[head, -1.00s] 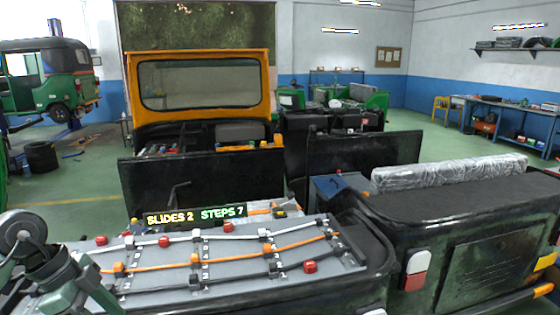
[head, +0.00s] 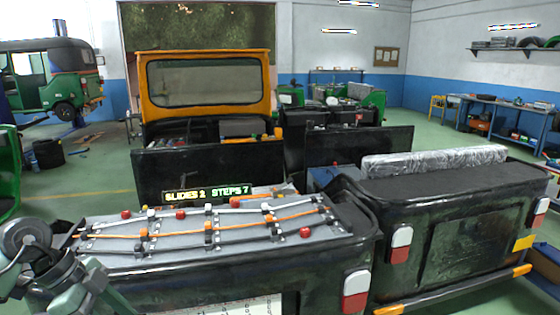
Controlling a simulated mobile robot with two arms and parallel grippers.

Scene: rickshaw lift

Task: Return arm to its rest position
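My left arm (head: 60,268) comes in at the lower left corner, with its round grey joint and green links showing beside the left end of a grey panel (head: 140,260). No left gripper fingers can be made out, so I cannot see what it holds, if anything. My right arm and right gripper are not in view. The panel lies on a black vehicle body. Orange cable (head: 180,231) and black cables run along it through several clips, with red knobs (head: 305,232) among them.
Green floor (head: 90,185) is open at left.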

